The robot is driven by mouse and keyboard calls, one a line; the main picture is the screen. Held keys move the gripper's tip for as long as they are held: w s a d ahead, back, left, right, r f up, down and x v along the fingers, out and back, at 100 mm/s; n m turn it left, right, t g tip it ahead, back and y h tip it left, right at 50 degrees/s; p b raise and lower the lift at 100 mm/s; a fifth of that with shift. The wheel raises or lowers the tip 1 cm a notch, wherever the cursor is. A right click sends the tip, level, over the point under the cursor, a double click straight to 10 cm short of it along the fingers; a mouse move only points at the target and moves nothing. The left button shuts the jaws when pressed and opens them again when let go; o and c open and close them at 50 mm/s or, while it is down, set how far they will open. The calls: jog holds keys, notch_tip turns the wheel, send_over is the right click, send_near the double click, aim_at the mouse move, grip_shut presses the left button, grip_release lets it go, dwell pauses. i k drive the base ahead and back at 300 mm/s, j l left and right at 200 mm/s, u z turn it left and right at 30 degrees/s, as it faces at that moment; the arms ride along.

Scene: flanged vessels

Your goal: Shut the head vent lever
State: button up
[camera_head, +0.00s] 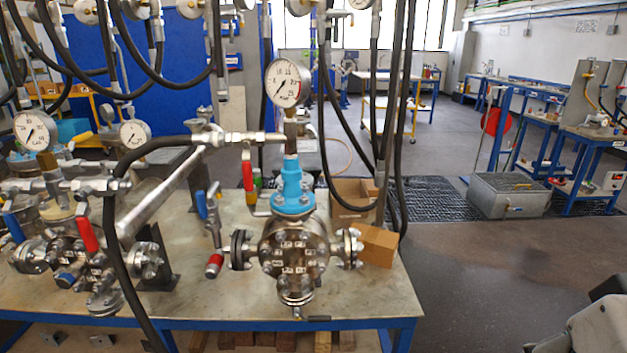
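A flanged metal vessel (294,250) with a light-blue collar (292,190) and a pressure gauge (287,83) above it stands on the metal-topped bench. A red lever (248,176) hangs upright just left of the blue collar, below a horizontal pipe. No label shows which lever is the head vent, and I cannot tell its valve's state. A blue lever (202,206) and a red handle (214,264) sit further left. Another red lever (87,235) and a blue lever (14,228) are on the left vessel group. My gripper's fingers are not in view.
Black hoses hang down in front of and beside the vessels, one close to the right side. Cardboard boxes (379,245) stand behind the vessel on the right. The bench (375,295) is bare at its front right corner. Open floor (480,265) lies to the right.

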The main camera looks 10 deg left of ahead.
aim_at(201, 202)
jog(key=u, duration=1.15)
jog(key=i+j+z, duration=0.2)
jog(key=z, duration=0.15)
jog(key=i+j+z, duration=0.4)
